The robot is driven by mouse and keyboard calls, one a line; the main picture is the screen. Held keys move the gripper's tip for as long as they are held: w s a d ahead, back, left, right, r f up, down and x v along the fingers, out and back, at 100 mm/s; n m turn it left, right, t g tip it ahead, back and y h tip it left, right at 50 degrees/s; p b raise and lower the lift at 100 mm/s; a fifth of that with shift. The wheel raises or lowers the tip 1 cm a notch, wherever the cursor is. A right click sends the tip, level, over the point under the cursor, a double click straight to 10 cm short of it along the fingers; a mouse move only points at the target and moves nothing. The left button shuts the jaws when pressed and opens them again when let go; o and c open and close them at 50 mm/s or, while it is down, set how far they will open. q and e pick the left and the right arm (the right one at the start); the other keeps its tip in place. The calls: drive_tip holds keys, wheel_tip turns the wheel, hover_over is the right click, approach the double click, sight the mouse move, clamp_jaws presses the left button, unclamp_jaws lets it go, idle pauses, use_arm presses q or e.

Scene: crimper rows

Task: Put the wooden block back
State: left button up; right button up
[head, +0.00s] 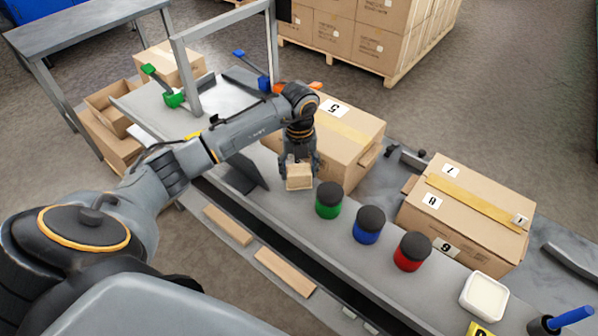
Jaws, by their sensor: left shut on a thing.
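The small pale wooden block (299,177) is held in my left gripper (299,166), whose fingers are shut on it from above. The block is just left of the green jar with a black lid (328,201), in front of a cardboard box marked 5 (350,140). I cannot tell whether the block touches the grey bench surface (283,202) below it. My right gripper is not in view.
A blue jar (369,226), a red jar (412,252) and a white tub (484,297) line the bench to the right. A second cardboard box (465,215) stands behind them. A metal frame (185,75) rises at the back left. Wooden strips (285,272) lie along the front.

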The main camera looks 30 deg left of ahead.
sight(299, 170)
use_arm(q)
drive_tip(key=shift+f, duration=0.85)
drive_tip(key=shift+f, duration=0.1)
drive_tip(key=o, duration=1.1)
drive_tip(key=shift+r, duration=0.6)
wheel_tip(299, 170, up, 11)
drive_tip(key=b, duration=0.1)
drive_tip(key=shift+b, duration=0.3)
